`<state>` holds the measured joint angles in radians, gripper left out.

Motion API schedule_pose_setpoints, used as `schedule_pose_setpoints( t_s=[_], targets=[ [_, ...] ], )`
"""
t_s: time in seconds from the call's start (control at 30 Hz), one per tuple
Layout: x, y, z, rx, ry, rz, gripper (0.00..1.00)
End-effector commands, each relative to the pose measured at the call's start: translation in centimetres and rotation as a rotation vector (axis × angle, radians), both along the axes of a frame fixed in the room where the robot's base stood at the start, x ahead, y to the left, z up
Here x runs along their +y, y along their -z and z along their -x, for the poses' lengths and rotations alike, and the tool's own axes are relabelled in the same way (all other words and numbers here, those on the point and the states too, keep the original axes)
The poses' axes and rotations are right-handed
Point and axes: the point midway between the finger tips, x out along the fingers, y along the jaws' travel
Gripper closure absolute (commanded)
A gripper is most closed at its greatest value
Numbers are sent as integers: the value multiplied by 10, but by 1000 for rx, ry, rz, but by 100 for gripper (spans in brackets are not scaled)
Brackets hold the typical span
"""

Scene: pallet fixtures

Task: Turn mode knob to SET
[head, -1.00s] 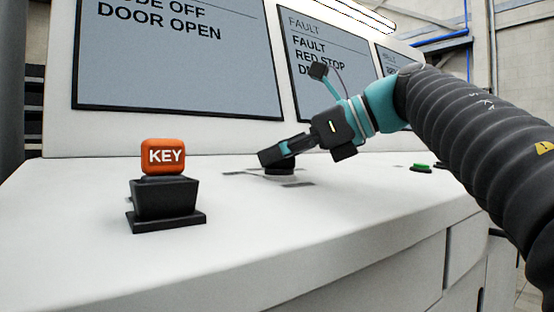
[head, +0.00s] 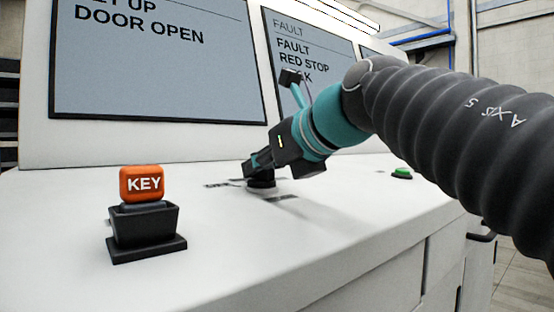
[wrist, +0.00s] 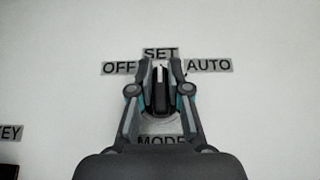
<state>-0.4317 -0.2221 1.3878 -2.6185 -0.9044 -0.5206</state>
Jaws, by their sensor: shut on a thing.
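The mode knob (wrist: 161,92) is a black knob with a pale pointer line, on a round grey base on the white console top. In the wrist view its line points up at the SET label (wrist: 160,54), between the OFF label (wrist: 118,68) and the AUTO label (wrist: 208,65). The MODE label (wrist: 164,141) lies below it, partly hidden. My gripper (wrist: 160,78) has a finger on each side of the knob and is shut on it. In the head view my gripper (head: 254,170) reaches down to the knob (head: 261,184) from the right. The left screen (head: 160,55) reads "...ET UP, DOOR OPEN".
An orange KEY block (head: 142,184) sits in a black holder (head: 145,229) at the left front. A green button (head: 402,173) is at the right. The fault screen (head: 312,70) stands behind my arm. The console's front edge is clear.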

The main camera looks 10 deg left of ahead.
Motion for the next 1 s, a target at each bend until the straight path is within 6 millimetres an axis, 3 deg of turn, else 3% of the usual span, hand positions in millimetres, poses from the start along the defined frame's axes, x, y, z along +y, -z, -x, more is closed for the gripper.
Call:
schedule_pose_setpoints(
  t_s=[0.4, 0.43, 0.53, 0.87, 1.0],
  targets=[
    [0, 1, 0, 2, 7, 1, 100],
    [0, 1, 0, 2, 7, 1, 81],
    [0, 1, 0, 2, 7, 1, 58],
    [-1, 0, 1, 0, 7, 0, 58],
    [-11, -6, 9, -1, 8, -1, 58]
  ],
)
